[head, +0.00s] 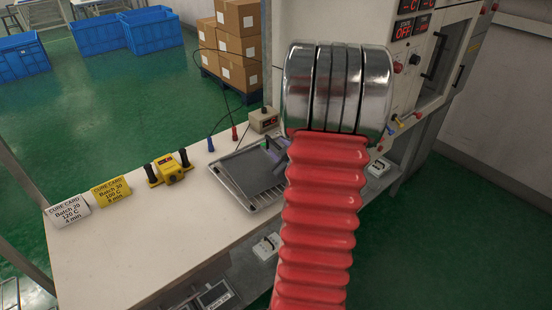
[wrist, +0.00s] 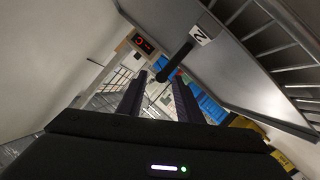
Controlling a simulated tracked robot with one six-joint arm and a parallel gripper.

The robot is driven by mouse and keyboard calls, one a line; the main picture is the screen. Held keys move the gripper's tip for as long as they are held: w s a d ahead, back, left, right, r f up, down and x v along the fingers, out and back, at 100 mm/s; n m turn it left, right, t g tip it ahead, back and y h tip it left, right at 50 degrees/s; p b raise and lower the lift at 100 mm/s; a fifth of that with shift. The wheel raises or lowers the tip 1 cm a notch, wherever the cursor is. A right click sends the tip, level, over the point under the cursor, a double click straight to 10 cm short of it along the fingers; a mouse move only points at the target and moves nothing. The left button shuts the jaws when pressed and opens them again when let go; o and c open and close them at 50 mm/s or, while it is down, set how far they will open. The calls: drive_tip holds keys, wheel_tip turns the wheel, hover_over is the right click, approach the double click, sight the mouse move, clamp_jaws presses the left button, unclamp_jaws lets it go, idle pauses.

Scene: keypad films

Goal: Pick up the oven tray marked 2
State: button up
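The oven tray (head: 252,172) lies on the bench as a dark flat sheet with a wire-like rim, partly hidden by my red and chrome arm. In the wrist view its grey metal side (wrist: 215,78) fills the upper right, with a white label reading 2 (wrist: 201,36). A black handle (wrist: 178,62) sticks out from beside the label. My gripper (wrist: 160,82) is open, and the handle's end shows at or just beyond the gap between the fingertips. I cannot tell whether they touch. In the head view my arm hides most of the gripper.
A yellow device with black knobs (head: 170,168) and two cure cards, white (head: 68,210) and yellow (head: 111,190), stand left on the bench. A small meter box (head: 264,119) with cables is behind the tray. The oven cabinet (head: 435,60) stands right.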

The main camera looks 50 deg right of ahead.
sight(276, 152)
drive_tip(key=shift+x, duration=1.85)
drive_tip(key=shift+c, duration=0.2)
clamp_jaws()
